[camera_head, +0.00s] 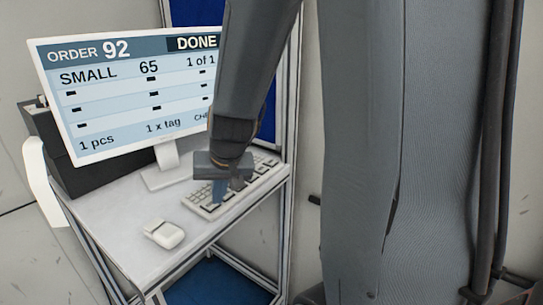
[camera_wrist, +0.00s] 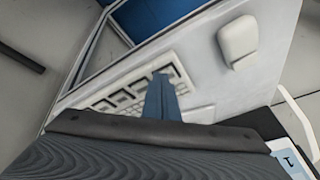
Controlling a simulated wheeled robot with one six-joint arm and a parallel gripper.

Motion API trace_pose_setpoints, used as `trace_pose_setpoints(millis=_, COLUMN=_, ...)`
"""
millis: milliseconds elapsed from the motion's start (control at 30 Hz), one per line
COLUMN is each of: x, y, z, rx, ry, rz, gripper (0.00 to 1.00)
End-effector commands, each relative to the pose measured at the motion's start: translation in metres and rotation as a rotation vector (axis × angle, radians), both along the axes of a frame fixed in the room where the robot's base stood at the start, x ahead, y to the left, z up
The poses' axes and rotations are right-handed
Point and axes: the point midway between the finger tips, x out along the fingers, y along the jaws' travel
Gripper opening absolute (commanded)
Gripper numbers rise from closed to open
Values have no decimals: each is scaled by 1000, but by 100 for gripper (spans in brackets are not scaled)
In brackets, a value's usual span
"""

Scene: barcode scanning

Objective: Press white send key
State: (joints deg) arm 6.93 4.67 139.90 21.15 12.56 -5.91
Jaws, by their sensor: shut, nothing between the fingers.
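A white keyboard (camera_head: 259,182) lies on the white desk, below the monitor. My gripper (camera_head: 219,200) is shut and empty, with its fingertips pointing down over the keyboard's left part. In the wrist view, my gripper (camera_wrist: 162,78) reaches over the keyboard (camera_wrist: 115,101) near its edge. I cannot tell whether the fingertips touch a key. I cannot make out which key is the white send key; the fingers and gripper body hide part of the keyboard. The monitor (camera_head: 120,95) reads ORDER 92, DONE, SMALL 65, 1 of 1, 1 pcs, 1 x tag.
A white mouse (camera_head: 164,234) lies on the desk (camera_head: 115,215) in front of the keyboard; it also shows in the wrist view (camera_wrist: 238,42). A dark box (camera_head: 88,168) stands behind the monitor. Metal frame posts (camera_head: 293,110) rise at the desk's right.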

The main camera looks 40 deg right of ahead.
Motion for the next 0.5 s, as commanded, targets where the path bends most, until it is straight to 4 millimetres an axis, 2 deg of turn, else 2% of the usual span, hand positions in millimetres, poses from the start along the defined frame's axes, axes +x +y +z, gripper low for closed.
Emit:
trace_pose_setpoints(millis=100, x=44, y=-38, z=21, rx=43, ry=-108, rz=-192, gripper=0)
trace_pose_setpoints(millis=167, x=64, y=-64, z=32, rx=62, ry=-165, rz=-302, gripper=0)
trace_pose_setpoints(millis=233, x=85, y=-98, z=46, rx=78, ry=-232, rz=-438, gripper=0)
trace_pose_setpoints(millis=400, x=111, y=-179, z=73, rx=94, ry=-356, rz=-727, gripper=0)
trace_pose_setpoints(millis=500, x=114, y=-213, z=81, rx=96, ry=-398, rz=-848, gripper=0)
